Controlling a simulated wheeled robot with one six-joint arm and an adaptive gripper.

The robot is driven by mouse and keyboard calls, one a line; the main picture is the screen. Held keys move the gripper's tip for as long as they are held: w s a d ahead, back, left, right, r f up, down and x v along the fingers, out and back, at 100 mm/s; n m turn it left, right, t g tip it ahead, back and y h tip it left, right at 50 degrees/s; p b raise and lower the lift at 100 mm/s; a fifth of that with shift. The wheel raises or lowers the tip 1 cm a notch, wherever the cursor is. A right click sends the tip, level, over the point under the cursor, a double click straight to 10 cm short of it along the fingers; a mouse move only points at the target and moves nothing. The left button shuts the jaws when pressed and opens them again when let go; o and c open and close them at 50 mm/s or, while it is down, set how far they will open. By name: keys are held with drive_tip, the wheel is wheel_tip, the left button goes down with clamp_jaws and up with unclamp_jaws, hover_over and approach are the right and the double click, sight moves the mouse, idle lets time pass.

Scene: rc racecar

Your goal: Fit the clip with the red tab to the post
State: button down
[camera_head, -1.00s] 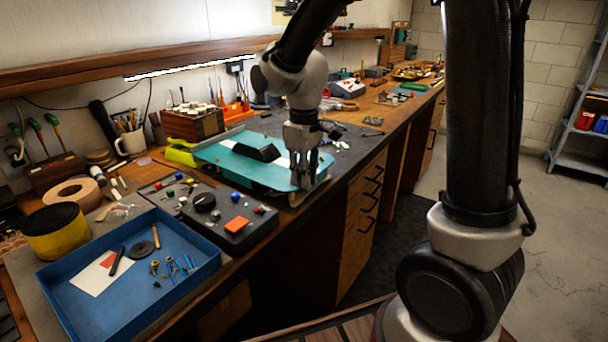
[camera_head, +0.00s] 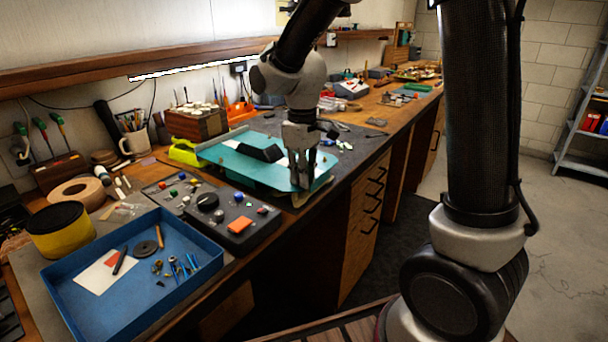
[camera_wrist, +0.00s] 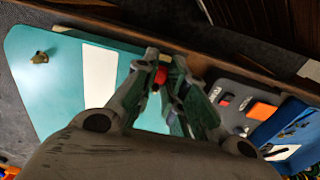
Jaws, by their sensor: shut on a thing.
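The teal car body shell (camera_head: 232,163) lies on the bench with a white stripe and a black raised block; it also shows in the wrist view (camera_wrist: 60,95). My gripper (camera_head: 303,186) points down over the shell's near right edge. In the wrist view, my gripper (camera_wrist: 163,88) is shut on the clip, whose red tab (camera_wrist: 160,75) shows between the fingers. The rest of the clip is hidden. A small brass-coloured fitting (camera_wrist: 40,57) stands at another corner of the shell. The post under my fingers is hidden, so I cannot tell whether the clip touches it.
A blue tray (camera_head: 66,276) with small parts and a black control box (camera_head: 228,222) with knobs lie left of the shell. The bench front edge is close to my gripper.

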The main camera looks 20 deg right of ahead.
drive_tip(key=shift+w+a, duration=0.15)
drive_tip(key=shift+w, duration=0.05)
idle(0.4)
drive_tip(key=c, duration=1.4)
unclamp_jaws()
wheel_tip(320, 180, up, 12)
drive_tip(key=shift+f, duration=0.1)
